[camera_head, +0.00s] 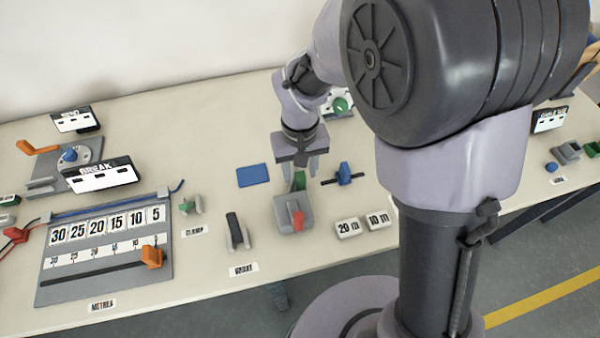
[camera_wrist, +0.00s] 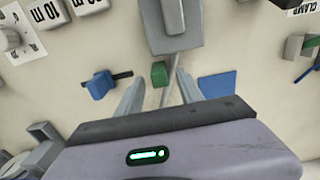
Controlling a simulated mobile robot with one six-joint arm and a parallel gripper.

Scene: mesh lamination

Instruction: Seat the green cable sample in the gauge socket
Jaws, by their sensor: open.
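A small green block (camera_head: 300,180), which looks like the green cable sample, sits beside a grey block with a red lever (camera_head: 294,212). In the wrist view the green block (camera_wrist: 159,74) lies between and just beyond my fingertips, with a thin grey strip beside it. My gripper (camera_head: 298,170) is open, pointing down over the green block; the fingers look apart from it. The grey block (camera_wrist: 175,38) also shows at the top of the wrist view. I cannot tell for sure which fixture is the gauge socket.
A blue pad (camera_head: 252,175) lies left of my gripper and a blue piece on a black bar (camera_head: 344,174) right. A grey fixture with a black handle (camera_head: 237,232), 20 m and 10 m blocks (camera_head: 362,224) and a metres board (camera_head: 108,250) stand nearby.

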